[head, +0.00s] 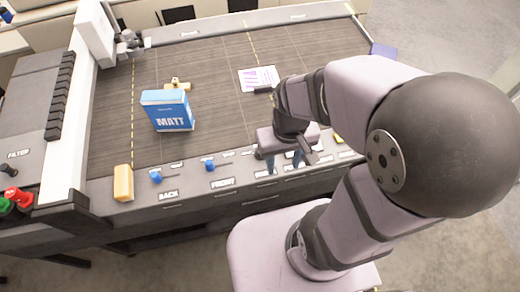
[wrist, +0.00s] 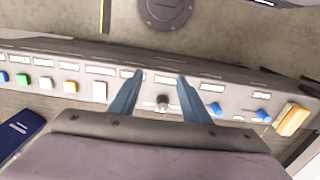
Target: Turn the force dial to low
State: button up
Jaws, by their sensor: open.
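A small dark dial (wrist: 162,101), likely the force dial, sits on the grey front control strip. It lies between the fingers of my gripper (wrist: 161,77) in the wrist view. The blue-grey fingers are apart, one on each side of the dial, and I see no contact. The dial's pointer and small printing around it are too blurred to read. In the head view my gripper (head: 283,163) is low over the front strip, right of the two blue knobs, and its body hides the dial.
The control strip (head: 225,190) carries a yellow block (head: 123,183), a left blue knob (head: 156,177) and a right blue knob (head: 209,164). Coloured buttons (wrist: 46,83) line it in the wrist view. A blue MATT box (head: 168,111) stands on the dark bed.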

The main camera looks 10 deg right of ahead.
jog(key=shift+n, duration=0.5)
jog(key=w+f+b, duration=0.2)
jog(key=f, duration=0.1)
jog(key=w+a+f+b, duration=0.1)
jog(key=f+b, duration=0.2)
jog(key=w+a+f+b, duration=0.1)
jog(key=w+f+b, duration=0.1)
jog(key=f+b, duration=0.1)
jog(key=shift+w+f, duration=0.35)
jog(key=shift+f, duration=0.2)
jog(key=w+n, duration=0.1)
jog(key=w+r+n, duration=0.1)
jog(key=w, duration=0.1)
jog(key=w+a+n, duration=0.1)
jog(key=w, duration=0.1)
jog(key=shift+r+n+b, duration=0.3)
jog(key=shift+r+b, duration=0.1)
jog(key=w+r+n, duration=0.1)
jog(key=n, duration=0.1)
jog(key=w+r+n, duration=0.1)
jog(key=n, duration=0.1)
jog(key=w+r+n, duration=0.1)
jog(key=n, duration=0.1)
jog(key=shift+r, duration=0.2)
jog(key=n, duration=0.4)
jog(key=s+n, duration=0.1)
jog(key=n, duration=0.2)
jog(key=shift+s+r, duration=0.1)
jog(key=shift+r, duration=0.2)
jog(key=shift+n, duration=1)
